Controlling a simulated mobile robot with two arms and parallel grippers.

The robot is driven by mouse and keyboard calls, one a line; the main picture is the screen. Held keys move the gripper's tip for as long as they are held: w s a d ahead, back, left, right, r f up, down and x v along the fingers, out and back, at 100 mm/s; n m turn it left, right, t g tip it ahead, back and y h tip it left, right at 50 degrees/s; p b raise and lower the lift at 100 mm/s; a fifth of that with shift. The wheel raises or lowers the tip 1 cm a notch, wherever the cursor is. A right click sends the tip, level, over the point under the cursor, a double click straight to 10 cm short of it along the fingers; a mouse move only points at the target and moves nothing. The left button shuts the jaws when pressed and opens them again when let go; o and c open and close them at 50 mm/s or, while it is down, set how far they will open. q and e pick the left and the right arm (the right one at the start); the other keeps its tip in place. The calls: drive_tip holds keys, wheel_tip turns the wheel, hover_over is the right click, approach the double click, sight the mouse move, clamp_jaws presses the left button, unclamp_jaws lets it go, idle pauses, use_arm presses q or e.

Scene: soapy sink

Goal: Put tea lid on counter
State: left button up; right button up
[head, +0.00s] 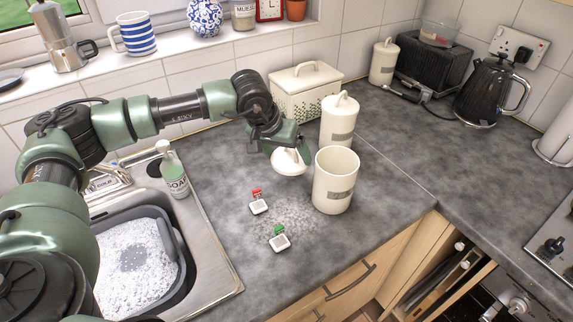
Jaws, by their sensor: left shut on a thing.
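The tea lid (288,162) is a cream-white disc held tilted in my left gripper (287,145). The gripper is shut on it, and the fingers hide its upper part. The lid is above the grey counter (225,215), just left of the open cream canister (334,183). That canister has no lid on it and a grey label on its front. I cannot tell the exact gap between the lid and the counter. My right gripper is not in view.
A lidded canister (339,125) stands behind the open one, near a cream bread bin (305,95). The soap bottle (173,170) and soapy sink (135,260) are left.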

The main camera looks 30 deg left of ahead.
sight(287, 180)
use_arm(q)
wheel_tip(287, 180, down, 5)
drive_tip(key=shift+r+p, duration=0.1)
drive_tip(key=shift+p, duration=0.4)
drive_tip(key=shift+f, duration=0.25)
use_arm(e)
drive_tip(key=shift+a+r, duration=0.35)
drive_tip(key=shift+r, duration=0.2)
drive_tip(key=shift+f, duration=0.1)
use_arm(q)
drive_tip(key=shift+f, duration=0.2)
drive_tip(key=o, duration=1.1)
drive_tip(key=shift+r, duration=0.1)
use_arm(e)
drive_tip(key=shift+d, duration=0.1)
